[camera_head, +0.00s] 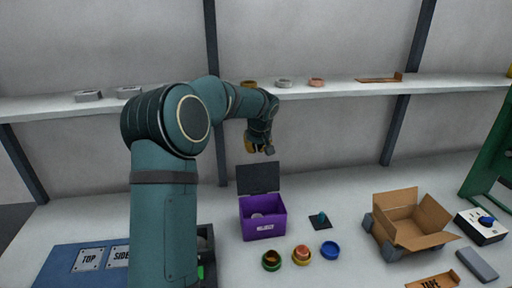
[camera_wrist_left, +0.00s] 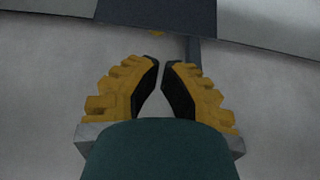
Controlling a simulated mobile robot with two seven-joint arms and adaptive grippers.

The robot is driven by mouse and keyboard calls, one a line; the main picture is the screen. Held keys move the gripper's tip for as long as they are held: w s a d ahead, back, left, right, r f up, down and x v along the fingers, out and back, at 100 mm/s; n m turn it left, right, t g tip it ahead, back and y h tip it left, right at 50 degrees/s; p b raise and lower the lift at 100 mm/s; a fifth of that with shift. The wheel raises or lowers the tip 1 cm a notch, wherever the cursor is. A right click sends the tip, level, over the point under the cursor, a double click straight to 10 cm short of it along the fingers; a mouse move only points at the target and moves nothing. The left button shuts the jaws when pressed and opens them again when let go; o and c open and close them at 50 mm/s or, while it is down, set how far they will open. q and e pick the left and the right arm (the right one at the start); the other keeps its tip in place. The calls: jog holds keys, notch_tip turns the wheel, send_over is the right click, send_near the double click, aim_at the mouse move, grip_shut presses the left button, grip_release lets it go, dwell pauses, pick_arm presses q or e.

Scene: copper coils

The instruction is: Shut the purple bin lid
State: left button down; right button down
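The purple bin (camera_head: 264,226) stands on the table with its front label facing me. Its dark grey lid (camera_head: 259,178) is open and stands upright at the bin's back edge. A pale round item (camera_head: 257,215) lies inside. My left gripper (camera_head: 263,148) hangs above and behind the lid, apart from it. In the left wrist view its two yellow fingers (camera_wrist_left: 161,66) are apart with a narrow gap at the tips and nothing between them. A dark panel (camera_wrist_left: 160,12) crosses the top there; I cannot tell surely whether it is the lid. My right gripper is not in view.
A wall shelf (camera_head: 345,91) holding small parts runs behind my left arm. Coloured rings (camera_head: 330,250) and a dark square plate (camera_head: 320,222) lie right of the bin. An open cardboard box (camera_head: 405,228) stands farther right. My left arm hides the area left of the bin.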

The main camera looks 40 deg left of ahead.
pick_arm(q)
send_over(258, 177)
jog(key=w+a, duration=0.2)
jog(key=a, duration=0.1)
jog(key=f, duration=0.6)
jog(key=shift+s+d+f, duration=0.1)
jog(key=shift+s+f, duration=0.1)
jog(key=shift+f, duration=0.25)
